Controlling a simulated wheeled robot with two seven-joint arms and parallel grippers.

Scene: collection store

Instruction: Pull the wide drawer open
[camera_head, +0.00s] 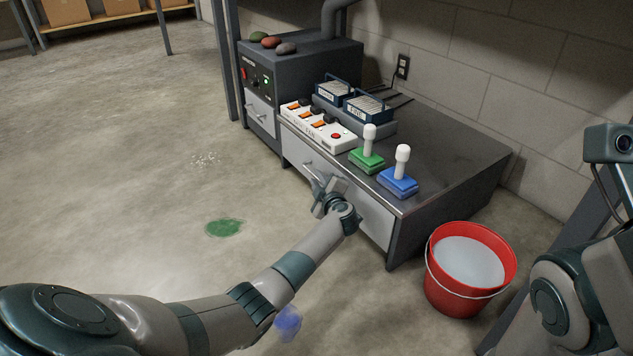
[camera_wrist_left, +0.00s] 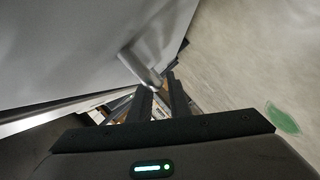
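The wide drawer (camera_head: 368,212) has a pale grey front under the workbench top. It looks about flush with the bench, though my arm hides part of it. Its bar handle (camera_head: 312,171) is metal and sits left of my left gripper (camera_head: 326,193). In the left wrist view the drawer front (camera_wrist_left: 70,45) fills the upper left. The handle (camera_wrist_left: 138,66) runs in between the tips of my left gripper's fingers (camera_wrist_left: 160,88), which are close together with the bar in the narrow gap. My right arm shows at the right edge; its gripper is out of view.
A red bucket (camera_head: 455,299) stands on the floor right of the bench. On the bench (camera_head: 455,150) are a white switch panel (camera_head: 318,130), a green-based lever (camera_head: 367,158) and a blue-based lever (camera_head: 398,182). A green patch (camera_head: 225,227) marks the open floor in front.

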